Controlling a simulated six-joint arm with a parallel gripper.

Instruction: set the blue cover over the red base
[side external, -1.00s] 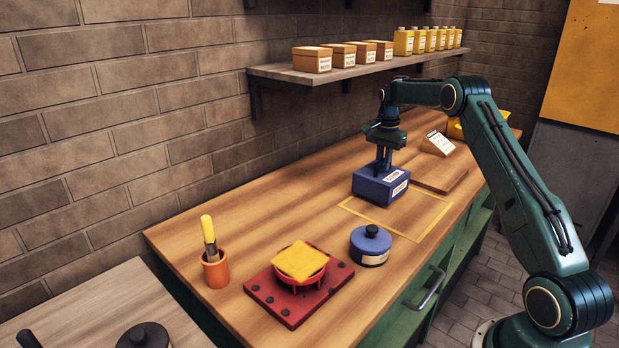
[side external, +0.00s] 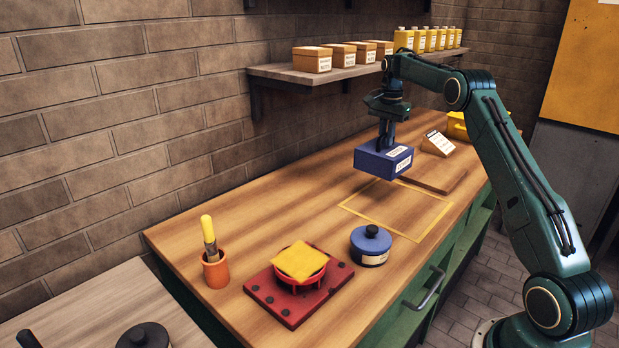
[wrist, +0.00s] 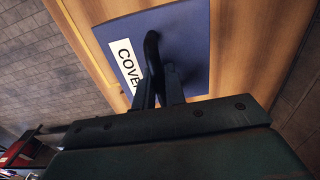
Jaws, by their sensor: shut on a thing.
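The blue cover (side external: 384,160) is a box shape with white labels; in the wrist view its top (wrist: 185,50) carries a white label reading "COVE…" and a dark handle. My gripper (side external: 385,140) is shut on that handle and holds the cover in the air above the back part of the yellow outline on the bench. The red base (side external: 268,297) is a flat square plate with dark bolts, lying at the front left of the bench. On it stands a round red part (side external: 298,281) with a yellow square pad (side external: 300,261) on top, uncovered.
A round blue lidded pot (side external: 371,245) stands right of the red base. An orange cup (side external: 215,270) with a yellow-handled brush stands on its left. A yellow outline (side external: 420,238) marks bare bench. A shelf (side external: 330,76) of boxes and bottles runs along the wall.

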